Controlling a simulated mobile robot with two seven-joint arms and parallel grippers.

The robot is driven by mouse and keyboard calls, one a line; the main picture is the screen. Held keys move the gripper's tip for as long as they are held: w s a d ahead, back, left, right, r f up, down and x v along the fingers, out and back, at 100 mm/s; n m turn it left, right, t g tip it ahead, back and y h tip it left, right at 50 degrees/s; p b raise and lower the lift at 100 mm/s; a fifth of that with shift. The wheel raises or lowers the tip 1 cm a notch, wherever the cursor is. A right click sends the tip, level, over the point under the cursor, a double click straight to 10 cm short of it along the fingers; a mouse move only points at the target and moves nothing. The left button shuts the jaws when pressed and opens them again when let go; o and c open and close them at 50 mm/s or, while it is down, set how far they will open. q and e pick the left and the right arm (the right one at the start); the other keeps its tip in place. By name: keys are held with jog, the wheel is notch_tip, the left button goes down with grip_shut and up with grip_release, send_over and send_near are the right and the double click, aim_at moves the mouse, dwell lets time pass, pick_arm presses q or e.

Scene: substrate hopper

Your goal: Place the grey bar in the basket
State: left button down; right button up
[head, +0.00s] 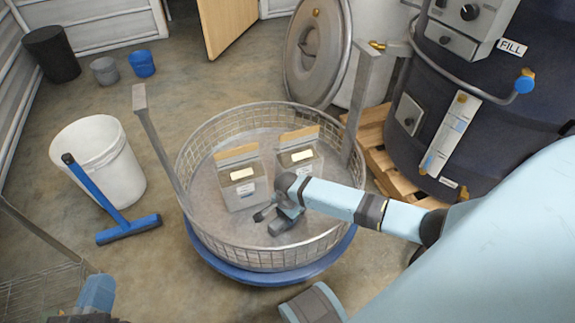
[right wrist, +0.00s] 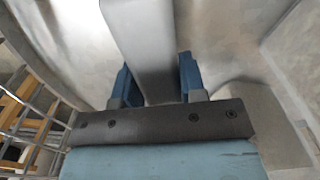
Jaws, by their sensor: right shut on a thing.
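The basket (head: 189,228) is a round wire-mesh one with a pale floor, in the middle of the head view on a blue round base. My right arm reaches over its right side, and my right gripper (head: 264,216) is low inside it, in front of two pouches. In the right wrist view the gripper's blue fingers (right wrist: 157,85) are shut on a pale grey bar (right wrist: 143,40), which runs up out of the picture. In the head view the bar is hard to make out beside the gripper. My left gripper (head: 96,292) is cut off at the lower left; its jaws are unclear.
Two pouches (head: 241,190) (head: 300,160) stand in the basket. Upright grey posts (head: 155,135) (head: 362,95) rise at its sides. A white bucket (head: 115,175) and blue squeegee (head: 128,229) are left; a pallet (head: 378,150) and dark drum (head: 500,100) are right.

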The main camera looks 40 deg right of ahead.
jog(key=shift+f, duration=0.35)
pick_arm(q)
jog(key=shift+f, duration=0.1)
pick_arm(e)
jog(key=o, duration=1)
jog(key=shift+r, duration=0.1)
notch_tip(320, 180, up, 11)
jog(key=p, duration=0.5)
pick_arm(q)
notch_tip(320, 180, up, 8)
jog(key=t, duration=0.3)
jog(key=shift+s+a+n+p, duration=0.2)
jog(key=shift+a+n+p, duration=0.1)
jog(key=shift+a+p, duration=0.1)
pick_arm(e)
jog(key=shift+r, duration=0.5)
jog(key=shift+r, duration=0.1)
